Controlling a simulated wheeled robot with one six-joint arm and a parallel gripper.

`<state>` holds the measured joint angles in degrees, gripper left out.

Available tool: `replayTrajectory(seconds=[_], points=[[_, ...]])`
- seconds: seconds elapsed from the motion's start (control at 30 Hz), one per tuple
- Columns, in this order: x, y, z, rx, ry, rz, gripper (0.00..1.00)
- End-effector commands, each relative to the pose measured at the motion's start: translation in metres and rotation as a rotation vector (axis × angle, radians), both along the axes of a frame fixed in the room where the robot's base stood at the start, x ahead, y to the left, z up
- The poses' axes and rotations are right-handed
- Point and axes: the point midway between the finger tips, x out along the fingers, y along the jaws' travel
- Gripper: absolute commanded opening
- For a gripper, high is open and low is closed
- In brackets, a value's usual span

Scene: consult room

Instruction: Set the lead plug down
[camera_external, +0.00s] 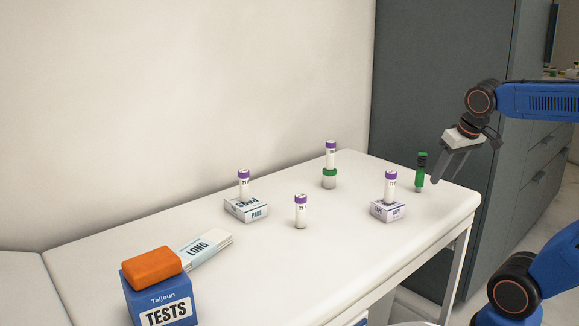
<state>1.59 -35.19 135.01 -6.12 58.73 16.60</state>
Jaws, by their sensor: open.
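The lead plug appears to be the small green piece with a dark band (421,170). It stands about upright on the white table (340,260), near the far right corner. My gripper (441,172) is open, just right of the green piece, with a finger pointing down and left. A small gap shows between that finger and the piece. The gripper's other finger is hard to make out.
Purple-capped tubes stand on a PADS box (246,209), a TAPE box (388,211), a green-lidded jar (329,178) and the bare table. A LONG box (204,249) and a blue TESTS box (158,300) under an orange block (151,266) are at left. A grey cabinet (440,70) stands behind.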

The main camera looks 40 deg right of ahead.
Motion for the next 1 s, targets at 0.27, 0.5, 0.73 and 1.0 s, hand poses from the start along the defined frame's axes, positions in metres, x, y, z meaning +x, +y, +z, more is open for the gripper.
replayTrajectory(seconds=[0.27,0.5,0.73,1.0], points=[[-0.058,0.027,-0.051,-0.006,-0.021,0.240,0.42],[-0.067,0.031,-0.061,-0.008,-0.027,0.285,0.42],[-0.066,0.031,-0.060,-0.008,-0.027,0.283,0.42],[-0.066,0.031,-0.060,-0.008,-0.026,0.283,0.42]])
